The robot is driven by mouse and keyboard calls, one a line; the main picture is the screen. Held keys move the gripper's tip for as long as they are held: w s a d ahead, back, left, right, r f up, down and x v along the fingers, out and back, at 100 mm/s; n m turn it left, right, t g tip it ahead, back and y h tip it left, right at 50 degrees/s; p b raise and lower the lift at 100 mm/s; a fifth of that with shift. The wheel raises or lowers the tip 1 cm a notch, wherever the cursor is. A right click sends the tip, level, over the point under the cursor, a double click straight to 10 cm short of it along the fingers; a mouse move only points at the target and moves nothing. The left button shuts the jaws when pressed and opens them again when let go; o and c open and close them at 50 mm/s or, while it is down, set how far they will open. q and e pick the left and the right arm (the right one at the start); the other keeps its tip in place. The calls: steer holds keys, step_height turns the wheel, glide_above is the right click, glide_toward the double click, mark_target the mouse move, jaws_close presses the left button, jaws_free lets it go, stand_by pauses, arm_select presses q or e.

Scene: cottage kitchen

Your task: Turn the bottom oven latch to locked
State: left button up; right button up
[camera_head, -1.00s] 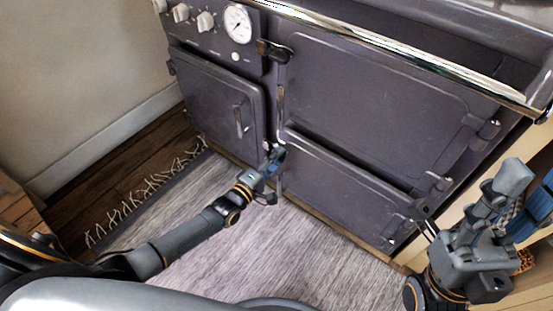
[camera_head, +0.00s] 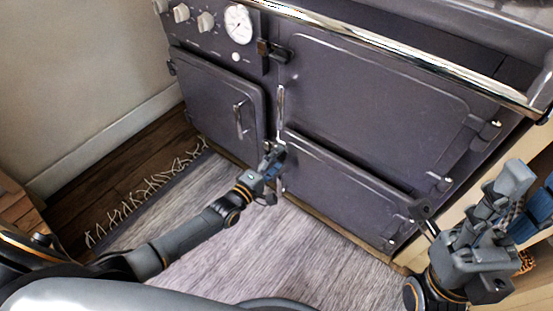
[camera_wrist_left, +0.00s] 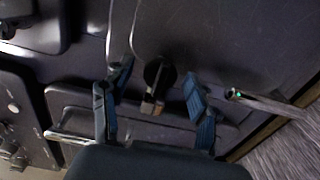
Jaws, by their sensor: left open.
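The bottom oven door (camera_head: 335,190) is the lower right door of the dark grey range cooker. My left gripper (camera_head: 273,160) is at this door's left edge and hides the latch in the head view. In the left wrist view a short dark latch (camera_wrist_left: 156,84) with a brownish end lies between the two blue fingers of my left gripper (camera_wrist_left: 155,108). The fingers are open, one on each side of it; contact cannot be told. My right gripper (camera_head: 512,205) is at the lower right, away from the latch; its opening is unclear.
The upper oven door (camera_head: 375,105) has its own dark latch (camera_head: 272,50). A smaller door (camera_head: 215,100) with a handle is at the left. A chrome rail (camera_head: 400,55) runs along the top. A grey rug (camera_head: 300,265) covers the floor in front.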

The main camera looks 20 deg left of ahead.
arm_select(q)
steer(key=v, duration=1.1)
steer(key=shift+s+a, duration=0.15)
steer(key=shift+s, duration=0.25)
steer(key=shift+r, duration=0.1)
